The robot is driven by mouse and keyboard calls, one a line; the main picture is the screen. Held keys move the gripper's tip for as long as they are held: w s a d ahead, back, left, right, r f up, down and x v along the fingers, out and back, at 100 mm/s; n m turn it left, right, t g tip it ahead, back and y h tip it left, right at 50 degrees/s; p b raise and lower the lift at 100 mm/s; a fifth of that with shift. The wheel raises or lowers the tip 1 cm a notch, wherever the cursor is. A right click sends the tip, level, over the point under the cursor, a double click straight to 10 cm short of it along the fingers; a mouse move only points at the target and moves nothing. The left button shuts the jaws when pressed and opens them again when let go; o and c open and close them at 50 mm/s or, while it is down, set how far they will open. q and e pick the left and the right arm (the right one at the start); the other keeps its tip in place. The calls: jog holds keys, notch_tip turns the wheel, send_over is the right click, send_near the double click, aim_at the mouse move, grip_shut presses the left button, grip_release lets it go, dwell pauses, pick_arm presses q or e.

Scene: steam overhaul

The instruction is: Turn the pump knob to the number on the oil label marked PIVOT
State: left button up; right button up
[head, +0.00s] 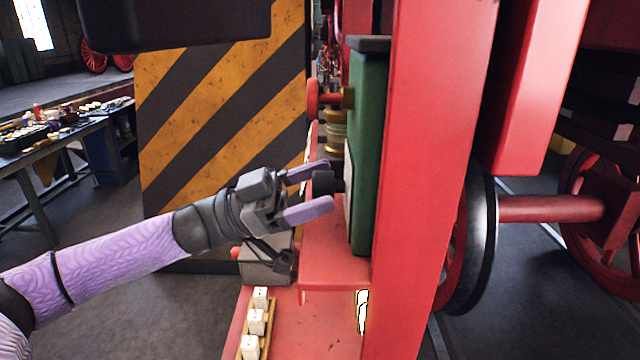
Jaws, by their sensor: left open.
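A green box (370,150) stands on the red ledge, with a pale plate, seen nearly edge-on, on its left face. A black knob (326,182) sticks out from that face to the left. My left gripper (318,190) is open, one lilac finger above the knob and one below it. I cannot tell whether the fingers touch it. The numbers around the knob cannot be read from this angle. I see no readable PIVOT label. My right gripper is not in view.
A tray (240,338) with several white cubes lies on the red ledge (305,335) below. A red post (425,150) stands close on the right. A striped yellow-black panel (220,110) stands behind my left arm. A cluttered workbench (60,145) is at far left.

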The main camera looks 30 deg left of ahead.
pick_arm(q)
jog(key=shift+w+d+r, duration=0.2)
jog(key=shift+w+d, duration=0.05)
jog(key=shift+d, duration=0.15)
grip_shut()
jog(key=shift+m, duration=0.4)
jog(key=m+g+h+b, duration=0.1)
jog(key=m+g, duration=0.1)
jog(key=m, duration=0.2)
jog(key=shift+g, duration=0.3)
jog(key=shift+m+g+b, duration=0.3)
jog(key=shift+m+g, duration=0.4)
jog(key=shift+m, duration=0.8)
jog(key=shift+m+g+b, duration=0.25)
jog(key=shift+m+g, duration=0.45)
jog(key=shift+m, duration=0.8)
